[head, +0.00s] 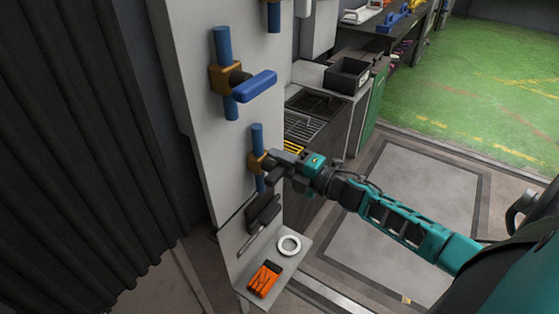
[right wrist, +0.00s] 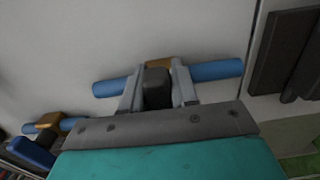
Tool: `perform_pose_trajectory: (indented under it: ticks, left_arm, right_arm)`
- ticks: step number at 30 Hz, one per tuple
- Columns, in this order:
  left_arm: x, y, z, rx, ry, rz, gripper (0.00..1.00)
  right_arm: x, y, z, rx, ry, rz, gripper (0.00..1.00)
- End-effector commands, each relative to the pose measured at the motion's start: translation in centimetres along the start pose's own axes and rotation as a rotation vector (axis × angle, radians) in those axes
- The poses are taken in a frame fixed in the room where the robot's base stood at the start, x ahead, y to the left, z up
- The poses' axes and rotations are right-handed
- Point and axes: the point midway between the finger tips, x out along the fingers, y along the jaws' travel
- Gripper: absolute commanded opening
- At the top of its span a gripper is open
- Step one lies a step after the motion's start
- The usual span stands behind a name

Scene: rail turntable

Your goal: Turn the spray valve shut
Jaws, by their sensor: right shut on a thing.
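A lower valve with a brass-brown body (head: 256,163) sits on a blue pipe (head: 257,135) fixed to a pale upright panel. My right gripper (head: 277,168) is at this valve, and its wrist hides part of it in the head view. In the right wrist view the fingers of my right gripper (right wrist: 157,92) are closed around a dark grey block-like handle (right wrist: 157,86), one finger on each side. The blue pipe (right wrist: 215,70) runs behind them. How far the handle is turned is hard to tell. My left gripper is not in view.
Above is another valve (head: 222,78) with a blue lever (head: 253,86) standing out. Below, a small ledge (head: 243,274) holds a white ring (head: 289,245) and an orange item (head: 264,279). A dark corrugated curtain (head: 80,150) is at left; a grated bench (head: 318,112) stands behind.

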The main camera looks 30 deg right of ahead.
Motion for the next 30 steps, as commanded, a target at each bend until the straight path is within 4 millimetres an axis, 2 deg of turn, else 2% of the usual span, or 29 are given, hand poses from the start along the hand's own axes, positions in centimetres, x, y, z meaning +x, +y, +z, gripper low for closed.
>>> perform_pose_trajectory:
  ticks: [3,4,10,20,26,30]
  left_arm:
    - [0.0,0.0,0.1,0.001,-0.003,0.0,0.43]
    - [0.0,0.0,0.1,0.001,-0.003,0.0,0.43]
    - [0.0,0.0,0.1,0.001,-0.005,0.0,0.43]
    - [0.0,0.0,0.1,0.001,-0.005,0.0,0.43]
    - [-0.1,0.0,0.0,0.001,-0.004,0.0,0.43]
    - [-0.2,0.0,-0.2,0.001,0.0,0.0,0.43]
  right_arm:
    - [0.0,0.0,0.0,0.006,-0.002,0.001,0.0]
    - [0.0,0.0,0.0,0.006,-0.002,0.001,0.29]
    - [0.0,0.0,0.0,0.003,-0.001,0.001,0.48]
    - [-0.3,0.0,0.0,0.002,0.0,0.0,0.49]
    - [-2.8,-0.1,-0.1,0.002,-0.001,-0.004,0.49]
    - [-5.5,-0.1,0.0,0.002,-0.001,-0.005,0.49]
